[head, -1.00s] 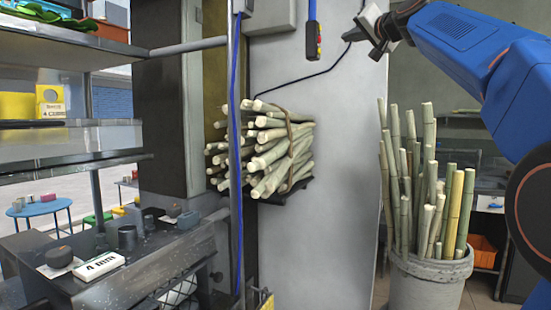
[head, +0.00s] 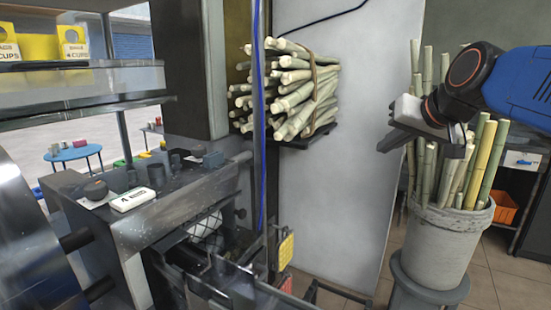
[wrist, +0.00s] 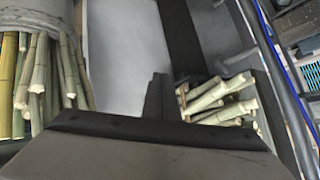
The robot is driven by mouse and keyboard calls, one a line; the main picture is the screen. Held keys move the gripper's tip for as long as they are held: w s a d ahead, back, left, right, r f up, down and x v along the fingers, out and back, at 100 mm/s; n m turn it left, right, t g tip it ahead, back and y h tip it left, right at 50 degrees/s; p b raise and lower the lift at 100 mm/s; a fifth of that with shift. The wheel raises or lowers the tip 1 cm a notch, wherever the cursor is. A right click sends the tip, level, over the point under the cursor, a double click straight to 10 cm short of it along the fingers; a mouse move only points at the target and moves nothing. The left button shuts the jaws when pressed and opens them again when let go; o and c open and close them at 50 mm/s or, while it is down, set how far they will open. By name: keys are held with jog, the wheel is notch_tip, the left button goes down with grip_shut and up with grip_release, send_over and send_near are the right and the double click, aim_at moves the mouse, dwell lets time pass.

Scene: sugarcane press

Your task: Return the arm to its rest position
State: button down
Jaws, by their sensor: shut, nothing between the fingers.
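My arm reaches in from the right edge of the head view, its blue link at the upper right. My gripper (head: 388,143) hangs left of that link, in front of the grey wall panel and by the upper left of the cane bucket. It is shut and empty. In the wrist view my gripper (wrist: 158,98) shows as dark jaws across the bottom, with nothing held. It appears apart from the canes.
A grey bucket (head: 440,245) of upright canes stands at right. A tied cane bundle (head: 300,95) lies on a wall shelf. The metal press counter (head: 130,225) and shelves (head: 90,85) fill the left. An orange crate (head: 503,208) is at far right.

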jog(key=s+d+f+n+g+h, duration=0.1)
jog(key=s+f+g, duration=0.1)
jog(key=s+f, duration=0.9)
jog(key=s+d+f+g+h, duration=0.1)
jog(key=s+d+f+g, duration=0.1)
jog(key=s+f, duration=0.9)
notch_tip(320, 180, down, 8)
jog(key=shift+s+r+n+g, duration=0.15)
jog(key=shift+s+n+g, duration=0.15)
jog(key=shift+n+g, duration=0.15)
